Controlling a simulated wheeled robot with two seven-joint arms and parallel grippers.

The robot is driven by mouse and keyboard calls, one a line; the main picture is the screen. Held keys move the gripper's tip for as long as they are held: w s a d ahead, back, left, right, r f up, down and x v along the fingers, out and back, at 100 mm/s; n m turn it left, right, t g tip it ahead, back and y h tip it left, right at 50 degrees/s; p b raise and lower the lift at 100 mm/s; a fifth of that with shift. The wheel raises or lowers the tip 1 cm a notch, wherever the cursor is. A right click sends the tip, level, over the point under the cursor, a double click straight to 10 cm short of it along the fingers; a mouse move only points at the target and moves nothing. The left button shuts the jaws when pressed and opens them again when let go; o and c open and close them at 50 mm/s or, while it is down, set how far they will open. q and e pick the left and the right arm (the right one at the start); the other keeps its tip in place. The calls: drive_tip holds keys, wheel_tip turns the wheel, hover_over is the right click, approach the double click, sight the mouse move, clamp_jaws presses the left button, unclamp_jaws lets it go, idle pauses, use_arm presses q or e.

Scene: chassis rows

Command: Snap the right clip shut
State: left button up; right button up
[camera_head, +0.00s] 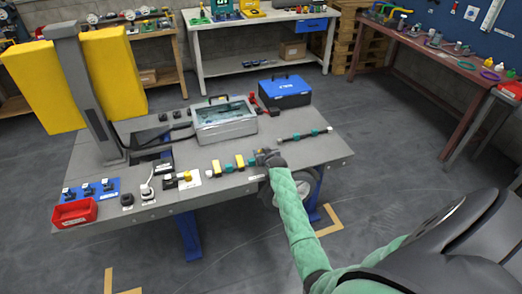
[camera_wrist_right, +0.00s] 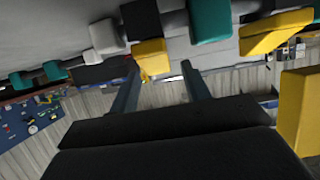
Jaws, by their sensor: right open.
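A row of yellow and teal clips on a dark bar lies on the grey table (camera_head: 325,152). In the head view a yellow clip (camera_head: 240,161) and a teal clip (camera_head: 229,168) show left of my right gripper (camera_head: 268,157), which covers the bar's right end. In the right wrist view my right gripper (camera_wrist_right: 158,68) is open. A yellow clip (camera_wrist_right: 150,57) appears between its fingertips, near the left finger; contact is unclear. A teal clip (camera_wrist_right: 210,20) and another yellow clip (camera_wrist_right: 275,32) show to the right. I cannot tell which clips are shut. My left gripper is not in view.
A second dark bar with teal parts (camera_head: 305,135) lies right of my gripper. A grey clear-topped case (camera_head: 224,122) and blue toolbox (camera_head: 284,92) stand behind. A red bin (camera_head: 75,213) sits at the front left. The table's front right corner is clear.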

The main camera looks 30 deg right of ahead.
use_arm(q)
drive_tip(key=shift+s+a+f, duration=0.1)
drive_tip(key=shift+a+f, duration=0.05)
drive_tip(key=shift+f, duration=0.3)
use_arm(e)
drive_tip(key=shift+x, duration=0.85)
drive_tip(key=c, duration=1)
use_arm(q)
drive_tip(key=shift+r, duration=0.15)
use_arm(e)
drive_tip(key=g+p, duration=0.1)
drive_tip(key=p, duration=0.1)
drive_tip(key=g+p, duration=0.1)
drive_tip(key=shift+w+f+y+p, duration=0.2)
drive_tip(key=shift+f+y+p, duration=0.1)
drive_tip(key=shift+f+p, duration=0.05)
drive_tip(key=shift+f, duration=0.2)
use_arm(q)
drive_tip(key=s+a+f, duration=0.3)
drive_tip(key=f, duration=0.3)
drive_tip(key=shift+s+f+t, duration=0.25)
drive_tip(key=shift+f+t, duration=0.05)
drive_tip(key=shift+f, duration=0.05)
